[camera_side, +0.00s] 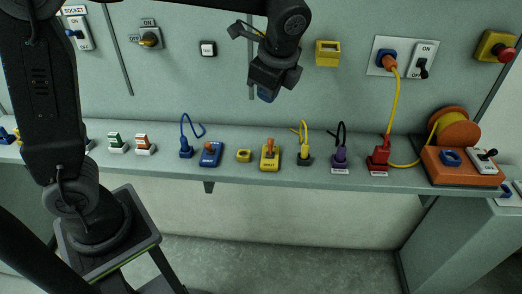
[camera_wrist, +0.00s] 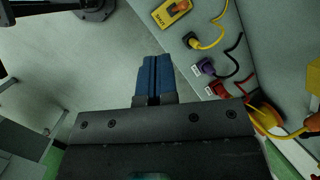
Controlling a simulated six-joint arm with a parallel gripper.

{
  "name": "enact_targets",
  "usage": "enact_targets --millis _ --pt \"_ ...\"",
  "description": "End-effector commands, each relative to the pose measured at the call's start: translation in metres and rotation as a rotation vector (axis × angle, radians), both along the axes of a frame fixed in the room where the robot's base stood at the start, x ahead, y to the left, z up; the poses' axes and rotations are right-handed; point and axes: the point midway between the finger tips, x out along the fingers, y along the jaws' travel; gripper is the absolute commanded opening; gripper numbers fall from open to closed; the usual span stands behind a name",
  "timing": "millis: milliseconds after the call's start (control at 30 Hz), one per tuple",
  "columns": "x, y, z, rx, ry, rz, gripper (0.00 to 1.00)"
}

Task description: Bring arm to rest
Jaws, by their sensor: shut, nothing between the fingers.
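My gripper (camera_side: 266,96) hangs in front of the wall panel, above the shelf, in the side view. In the wrist view its two blue fingers (camera_wrist: 154,78) lie together with nothing between them. It touches nothing that I can see. My black arm comes in from the left of the side view, and its base stands on a stand at the lower left.
Below my gripper, a shelf (camera_side: 228,175) holds several plugs and switches, including a yellow switch box (camera_side: 269,163), a purple plug (camera_side: 340,160) and a red plug (camera_side: 378,158). An orange cable reel (camera_side: 455,128) stands at the right. A yellow holder (camera_side: 327,53) is on the wall.

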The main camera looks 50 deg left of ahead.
Motion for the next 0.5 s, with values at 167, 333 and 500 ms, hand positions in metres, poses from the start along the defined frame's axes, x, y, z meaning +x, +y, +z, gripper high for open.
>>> enact_targets --millis 167,333,500 --pt "-0.058 0.02 0.02 -0.174 -0.185 0.297 0.0" --pt "-0.11 0.031 0.021 -0.345 -0.34 0.589 0.0" --pt "-0.152 0.035 0.011 -0.51 -0.469 0.861 0.0"
